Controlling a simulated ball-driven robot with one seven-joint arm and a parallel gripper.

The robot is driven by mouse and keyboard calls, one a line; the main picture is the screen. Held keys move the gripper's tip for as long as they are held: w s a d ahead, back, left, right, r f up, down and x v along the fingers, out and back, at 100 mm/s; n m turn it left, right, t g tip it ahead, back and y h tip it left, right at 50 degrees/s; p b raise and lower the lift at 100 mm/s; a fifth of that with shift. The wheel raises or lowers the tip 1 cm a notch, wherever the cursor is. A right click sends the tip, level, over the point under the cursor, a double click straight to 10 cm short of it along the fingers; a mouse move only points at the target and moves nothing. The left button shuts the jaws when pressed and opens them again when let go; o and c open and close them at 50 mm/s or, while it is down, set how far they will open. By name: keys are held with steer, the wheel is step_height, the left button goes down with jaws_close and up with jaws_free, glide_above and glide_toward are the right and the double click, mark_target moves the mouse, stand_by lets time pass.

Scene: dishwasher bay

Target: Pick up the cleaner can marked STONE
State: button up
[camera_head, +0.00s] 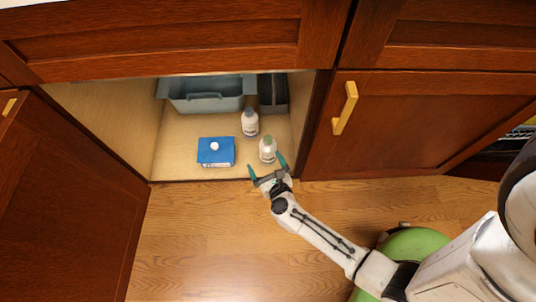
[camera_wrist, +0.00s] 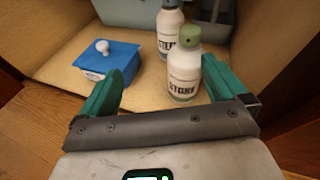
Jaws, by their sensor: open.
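The cleaner can marked STONE (camera_wrist: 184,82) is a white upright can with a green cap. In the head view it stands near the front right of the cabinet floor (camera_head: 268,152). My gripper (camera_head: 266,163) is open and empty at the cabinet's front edge, just in front of the can. In the wrist view, the can shows between and beyond the green fingers, closer to the right one. I cannot tell whether the fingers reach beside it. A second white bottle (camera_head: 250,124) stands behind it; its label is partly hidden in the wrist view (camera_wrist: 167,35).
A blue box (camera_head: 211,158) with a white knob lies left of the can. A grey-blue tub (camera_head: 207,102) stands at the back, beside a dark upright object (camera_head: 281,95). The cabinet's right wall is close to the can. The open door (camera_head: 65,210) is at left.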

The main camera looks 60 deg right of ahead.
mark_target(270, 154)
steer(key=d+f+m, duration=0.1)
steer(key=d+f+m+g+h+b, duration=0.1)
steer(key=d+f, duration=0.1)
steer(key=w+d+f+m+b, duration=0.1)
steer(key=shift+d+f+g+h, duration=0.3)
steer(key=shift+f+h, duration=0.1)
steer(key=shift+b+x, duration=0.9)
steer(key=shift+x, duration=2.15)
steer(key=shift+r, duration=0.15)
steer(key=c, duration=1.3)
steer(key=shift+r, duration=0.1)
step_height(270, 154, up, 18)
steer(key=p, duration=1.4)
